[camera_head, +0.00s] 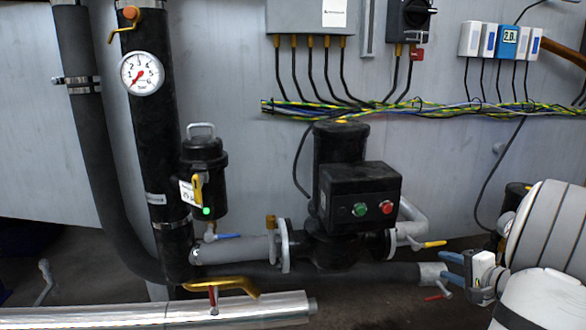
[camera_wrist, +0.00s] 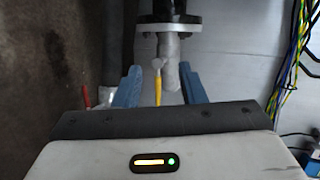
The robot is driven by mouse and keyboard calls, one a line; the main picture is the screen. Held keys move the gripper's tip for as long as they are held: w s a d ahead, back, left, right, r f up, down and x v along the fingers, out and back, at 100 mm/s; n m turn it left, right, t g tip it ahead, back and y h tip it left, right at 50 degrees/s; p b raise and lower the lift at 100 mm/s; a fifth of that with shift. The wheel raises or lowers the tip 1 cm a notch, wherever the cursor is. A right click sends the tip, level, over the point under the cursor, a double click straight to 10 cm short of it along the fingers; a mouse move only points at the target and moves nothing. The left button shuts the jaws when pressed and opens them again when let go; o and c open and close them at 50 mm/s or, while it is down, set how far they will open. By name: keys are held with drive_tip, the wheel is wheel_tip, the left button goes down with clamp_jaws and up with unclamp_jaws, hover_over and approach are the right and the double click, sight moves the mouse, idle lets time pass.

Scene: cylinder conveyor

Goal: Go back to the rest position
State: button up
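My gripper (camera_head: 446,267) is at the lower right of the head view, its blue fingers pointing left. In the wrist view its two blue fingers (camera_wrist: 159,85) stand wide apart with nothing held between them. A yellow valve handle (camera_wrist: 158,88) shows in the gap between the fingers, on a grey pipe below a black flange. In the head view this yellow handle (camera_head: 433,244) sits just left of and above the fingers, right of the black pump (camera_head: 340,190). I cannot tell its exact distance from the fingers.
The pump's box carries a green button (camera_head: 360,209) and a red button (camera_head: 387,207). A red handle (camera_head: 437,297) and a dark horizontal pipe (camera_head: 350,275) lie close to the fingers. A gauge (camera_head: 142,73) and cables (camera_head: 400,107) are farther off on the wall side.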

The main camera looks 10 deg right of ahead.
drive_tip(key=a+r+n+g+y+p, duration=0.1)
drive_tip(key=a+r+n+g+p, duration=0.15)
drive_tip(key=a+r+p, duration=0.4)
drive_tip(key=a+r+n+g+y+p, duration=0.2)
drive_tip(key=a+r+g+p, duration=0.15)
drive_tip(key=a, duration=0.65)
drive_tip(key=a+r+n+g+y+p, duration=0.1)
drive_tip(key=a+r+n+g+p, duration=0.2)
drive_tip(key=a+r, duration=0.45)
drive_tip(key=s+a+r+n+g+h+p, duration=0.2)
drive_tip(key=s+a+r+n+h+p, duration=0.4)
drive_tip(key=s+a+r+p, duration=0.7)
wheel_tip(320, 180, up, 4)
drive_tip(key=s+n+p, duration=0.1)
drive_tip(key=n+p, duration=0.1)
drive_tip(key=p, duration=0.4)
drive_tip(key=shift+a+f+p, duration=0.25)
drive_tip(key=shift+a+p, duration=0.1)
drive_tip(key=shift+n, duration=0.25)
